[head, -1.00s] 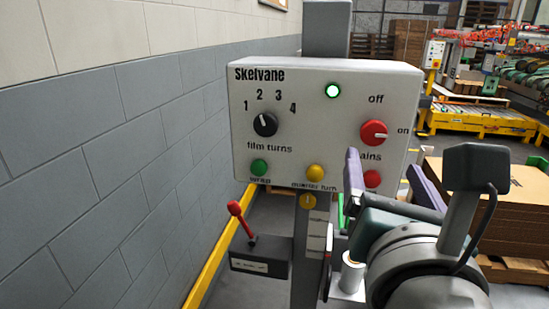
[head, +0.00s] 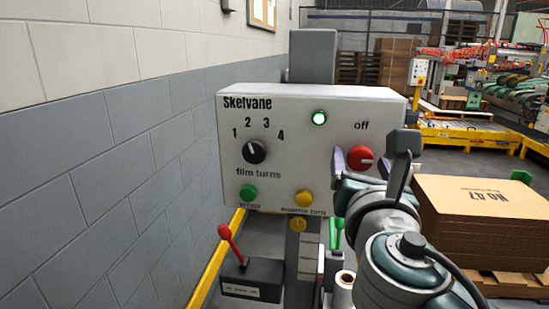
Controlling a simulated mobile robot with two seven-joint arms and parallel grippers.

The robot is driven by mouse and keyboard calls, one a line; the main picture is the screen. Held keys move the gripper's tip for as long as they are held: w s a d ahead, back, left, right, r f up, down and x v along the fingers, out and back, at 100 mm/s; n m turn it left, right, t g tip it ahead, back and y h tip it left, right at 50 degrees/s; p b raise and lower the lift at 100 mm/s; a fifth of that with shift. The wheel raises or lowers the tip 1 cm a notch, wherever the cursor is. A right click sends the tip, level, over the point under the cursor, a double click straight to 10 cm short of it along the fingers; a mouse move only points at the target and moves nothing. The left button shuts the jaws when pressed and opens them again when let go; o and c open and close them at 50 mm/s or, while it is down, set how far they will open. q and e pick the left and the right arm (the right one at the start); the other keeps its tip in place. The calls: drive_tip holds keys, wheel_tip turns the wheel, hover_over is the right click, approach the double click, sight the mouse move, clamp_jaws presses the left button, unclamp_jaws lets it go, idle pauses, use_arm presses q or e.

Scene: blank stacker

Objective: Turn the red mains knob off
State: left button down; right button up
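The red mains knob (head: 360,157) is on the right of the white Skelvane panel (head: 310,103). Its white mark points right, away from the "off" label above it. The "on" label and the "mains" lettering are hidden behind my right arm. My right gripper (head: 361,163) is open, with one finger left of the knob and the other to its right in the picture. I cannot tell whether either finger touches the knob. My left gripper is not in view.
The panel also has a black film-turns knob (head: 254,151), a green button (head: 248,192) and a yellow button (head: 304,198). A red-handled lever (head: 229,240) stands below. A block wall (head: 90,170) is at left, stacked cardboard (head: 480,205) at right.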

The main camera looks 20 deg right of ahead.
clamp_jaws()
idle(0.4)
drive_tip(key=n+p, duration=0.1)
drive_tip(key=n, duration=0.1)
drive_tip(key=n+p, duration=0.1)
drive_tip(key=p, duration=0.1)
drive_tip(key=shift+r+n, duration=0.2)
drive_tip(key=shift+n, duration=0.2)
drive_tip(key=n+p, duration=0.3)
drive_tip(key=n, duration=0.2)
drive_tip(key=shift+p, duration=0.4)
drive_tip(key=n+p, duration=0.2)
drive_tip(key=n, duration=0.3)
drive_tip(key=shift+f+n+p, duration=0.15)
drive_tip(key=shift+n+p, duration=0.7)
drive_tip(key=shift+n, duration=1.15)
